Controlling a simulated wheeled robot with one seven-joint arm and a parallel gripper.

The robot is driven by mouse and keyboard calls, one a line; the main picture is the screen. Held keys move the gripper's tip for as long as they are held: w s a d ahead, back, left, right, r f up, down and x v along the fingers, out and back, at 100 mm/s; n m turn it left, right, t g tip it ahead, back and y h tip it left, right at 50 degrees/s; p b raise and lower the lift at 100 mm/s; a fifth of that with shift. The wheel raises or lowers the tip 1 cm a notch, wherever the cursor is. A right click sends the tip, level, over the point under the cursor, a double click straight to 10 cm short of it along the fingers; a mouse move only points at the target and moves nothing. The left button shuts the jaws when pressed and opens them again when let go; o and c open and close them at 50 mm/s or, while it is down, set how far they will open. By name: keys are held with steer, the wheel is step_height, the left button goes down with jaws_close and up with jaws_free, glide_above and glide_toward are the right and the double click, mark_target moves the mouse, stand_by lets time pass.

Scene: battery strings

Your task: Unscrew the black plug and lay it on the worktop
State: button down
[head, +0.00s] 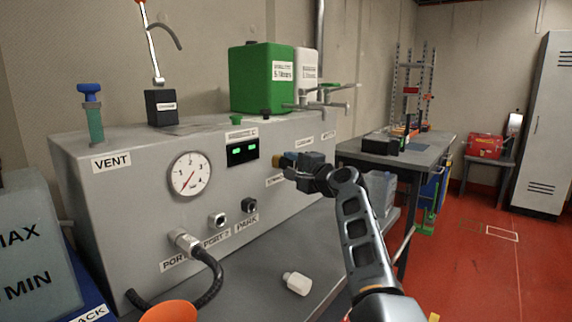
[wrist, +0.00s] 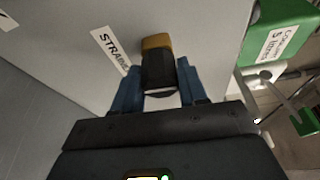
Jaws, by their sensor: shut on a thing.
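The black plug (wrist: 158,72) is a dark cylinder beside a brass collar (wrist: 157,42) at the front panel of the grey unit, near the label that starts "STRAIN". My gripper (wrist: 158,78) is shut on the plug, with one blue finger on each side of it. In the head view my gripper (head: 291,160) is at the right part of the panel, where the brass collar (head: 277,161) shows and the fingers mostly hide the plug. I cannot tell whether the plug is still threaded in. The grey worktop (head: 335,235) runs below the panel.
A white bottle-like piece (head: 297,283) lies on the worktop. A black hose (head: 210,275) curves from a left port, near an orange funnel-like cup (head: 170,311). A black fitting (head: 248,205) sits in the PARK port. Green and white containers (head: 262,78) stand on top. Worktop right of the bottle is clear.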

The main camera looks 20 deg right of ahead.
steer(key=shift+f+n+t+b, duration=0.15)
steer(key=shift+n+b, duration=0.5)
steer(key=shift+b, duration=0.95)
steer(key=shift+f+n+t+b, duration=0.1)
steer(key=shift+n+t+b, duration=0.15)
steer(key=shift+n+b, duration=0.85)
steer(key=shift+n+t+y+b, duration=0.35)
steer(key=shift+n+b, duration=0.6)
steer(key=shift+b, duration=3.1)
steer(key=shift+r, duration=0.2)
steer(key=shift+d+f+n+y+b, duration=0.15)
steer(key=shift+n+y+b, duration=0.3)
steer(key=shift+n+b, duration=1.3)
steer(key=shift+n+y+b, duration=0.7)
steer(key=shift+n+b, duration=0.85)
steer(key=shift+b, duration=3.4)
steer(key=shift+n+b, duration=0.3)
steer(key=shift+b, duration=0.05)
steer(key=shift+b, duration=0.55)
steer(key=shift+n+y+b, duration=0.7)
steer(key=shift+n+b, duration=0.7)
steer(key=shift+b, duration=0.3)
